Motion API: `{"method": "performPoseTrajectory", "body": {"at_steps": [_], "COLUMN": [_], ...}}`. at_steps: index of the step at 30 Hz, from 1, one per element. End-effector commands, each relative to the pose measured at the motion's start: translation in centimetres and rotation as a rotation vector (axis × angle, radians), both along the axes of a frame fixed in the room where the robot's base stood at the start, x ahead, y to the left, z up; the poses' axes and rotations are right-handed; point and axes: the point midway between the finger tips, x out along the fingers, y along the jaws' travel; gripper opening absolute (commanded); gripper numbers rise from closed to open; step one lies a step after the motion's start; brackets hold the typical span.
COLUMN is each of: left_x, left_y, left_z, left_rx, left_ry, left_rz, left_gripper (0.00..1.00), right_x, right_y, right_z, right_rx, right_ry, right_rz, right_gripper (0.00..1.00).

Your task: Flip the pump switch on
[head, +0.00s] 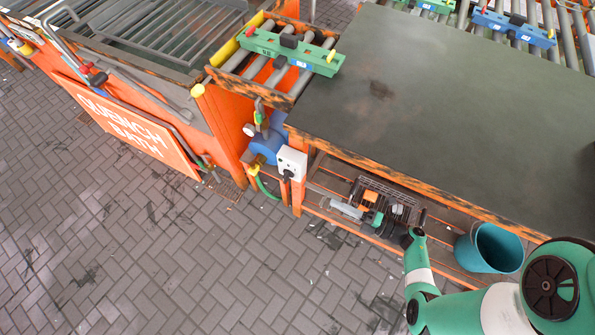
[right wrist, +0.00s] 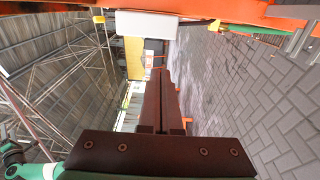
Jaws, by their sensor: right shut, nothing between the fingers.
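The pump switch is a white box (head: 291,163) with a black handle (head: 288,175), on the orange frame beside the blue pump (head: 267,147) in the head view. The handle's exact setting is too small to tell. A white box that looks like the switch box (right wrist: 155,25) also shows in the right wrist view, just beyond the fingertips. My right gripper (right wrist: 160,76) is shut and empty, its dark brown fingers together and pointing towards the box, apart from it as far as I can tell. In the head view its jaws are hard to make out. My left gripper is not in view.
A large dark tabletop (head: 440,110) overhangs an orange slatted shelf. A teal bucket (head: 490,250) stands near my right arm. A green hose (head: 268,188) hangs below the pump. The quench bath panel (head: 125,130) is at left. The paved floor in front is clear.

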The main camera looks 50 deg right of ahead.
Motion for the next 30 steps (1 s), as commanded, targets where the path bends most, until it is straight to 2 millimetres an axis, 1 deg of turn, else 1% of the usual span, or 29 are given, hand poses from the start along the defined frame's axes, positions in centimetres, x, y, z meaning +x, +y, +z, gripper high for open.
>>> {"method": "performPoseTrajectory", "body": {"at_steps": [6,11,17,24,27,30], "left_x": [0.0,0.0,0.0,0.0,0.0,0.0], "left_y": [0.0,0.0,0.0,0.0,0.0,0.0], "left_z": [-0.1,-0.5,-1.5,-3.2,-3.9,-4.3], "left_rx": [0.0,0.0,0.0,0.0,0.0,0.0], "left_ry": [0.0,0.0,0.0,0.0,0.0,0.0], "left_rz": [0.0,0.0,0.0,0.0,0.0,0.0], "left_gripper": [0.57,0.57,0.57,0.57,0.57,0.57], "right_x": [0.3,1.6,5.0,9.9,11.7,12.9], "right_y": [0.1,0.5,1.2,2.1,2.4,2.5], "right_z": [0.0,-0.1,-0.2,-0.3,-0.3,-0.2], "right_rx": [-0.001,-0.003,-0.003,-0.002,-0.001,-0.002], "right_ry": [0.0,-0.001,-0.002,-0.003,-0.003,-0.002], "right_rz": [0.004,0.009,0.013,0.01,0.009,0.005], "right_gripper": [0.0,0.0,0.0,0.0,0.0,0.0]}}
